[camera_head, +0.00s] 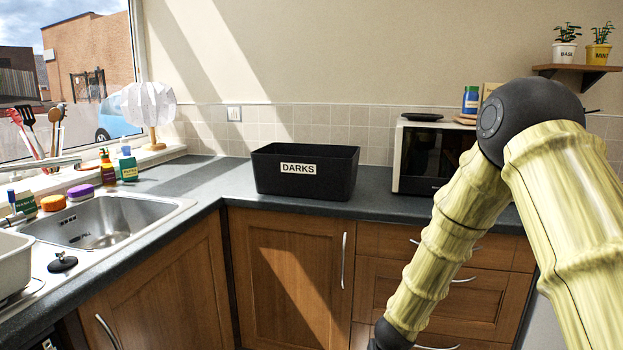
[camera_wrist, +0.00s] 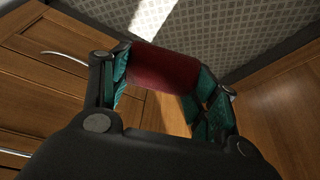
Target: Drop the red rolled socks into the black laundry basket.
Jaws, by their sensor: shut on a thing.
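The red rolled socks (camera_wrist: 163,69) show in the wrist view as a dark red roll. My gripper (camera_wrist: 160,85) is shut on them, with one teal-padded finger at each end of the roll. In the head view the gripper is out of the picture below the bottom edge, and the socks are not visible there. The black laundry basket (camera_head: 305,187), labelled DARKS, stands upright on the dark counter, against the tiled wall. Its inside is mostly hidden by the front wall. In the wrist view the socks are over the floor, beside wooden cabinet fronts, and apart from the basket.
A microwave (camera_head: 428,150) stands right of the basket on the counter (camera_head: 216,190). The sink (camera_head: 110,222) is at the left, with bottles and sponges behind it. A lamp (camera_head: 149,105) stands in the corner. Wooden drawers (camera_head: 385,270) lie below the counter. Counter between sink and basket is clear.

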